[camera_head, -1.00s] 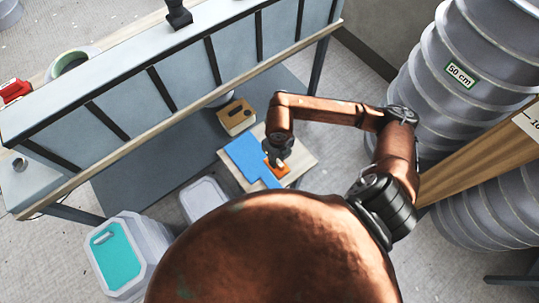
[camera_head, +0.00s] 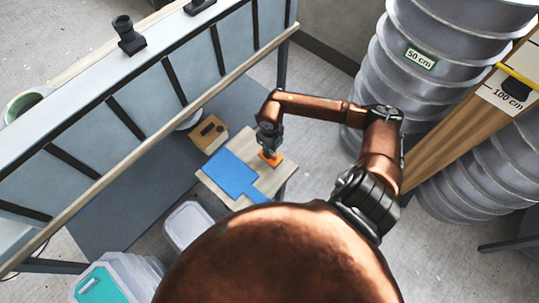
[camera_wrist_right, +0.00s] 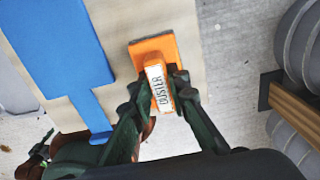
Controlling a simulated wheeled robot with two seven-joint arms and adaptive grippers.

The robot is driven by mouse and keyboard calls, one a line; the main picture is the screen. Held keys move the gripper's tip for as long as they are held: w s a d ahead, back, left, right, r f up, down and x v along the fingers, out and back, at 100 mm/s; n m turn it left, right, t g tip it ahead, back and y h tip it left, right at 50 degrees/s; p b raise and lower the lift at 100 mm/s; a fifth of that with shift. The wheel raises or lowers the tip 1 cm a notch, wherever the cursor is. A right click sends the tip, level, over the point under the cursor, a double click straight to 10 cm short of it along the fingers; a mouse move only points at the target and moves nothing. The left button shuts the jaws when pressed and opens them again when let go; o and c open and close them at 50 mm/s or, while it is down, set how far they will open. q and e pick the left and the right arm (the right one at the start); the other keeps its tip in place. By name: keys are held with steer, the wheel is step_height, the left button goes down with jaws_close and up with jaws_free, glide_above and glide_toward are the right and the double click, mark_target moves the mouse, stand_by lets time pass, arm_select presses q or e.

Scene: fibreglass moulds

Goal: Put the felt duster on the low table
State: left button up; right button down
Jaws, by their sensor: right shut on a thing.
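The felt duster (camera_head: 272,160) is an orange block with a white label reading DUSTER; it also shows in the right wrist view (camera_wrist_right: 148,48). My right gripper (camera_head: 268,147) is shut on it from above. The low table (camera_head: 284,178) has a pale wooden top, also in the right wrist view (camera_wrist_right: 115,15). The duster is over the tabletop, near its right side in the head view. I cannot tell whether its underside touches the top.
A blue flat paddle-shaped piece (camera_head: 232,172) lies on the low table beside the duster. A wooden box (camera_head: 209,132) stands behind it. A long grey bench (camera_head: 130,95) runs along the left. Lidded tubs (camera_head: 189,224) stand in front, and large ribbed grey moulds (camera_head: 400,85) at right.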

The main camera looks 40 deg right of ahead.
steer(key=shift+f, duration=1.6)
steer(key=shift+f+b, duration=0.2)
steer(key=shift+b, duration=0.15)
steer(key=c, duration=1.8)
jaws_free()
steer(key=shift+c, duration=0.2)
step_height(320, 180, up, 12)
steer(key=shift+r+p, duration=0.2)
steer(key=shift+p, duration=0.85)
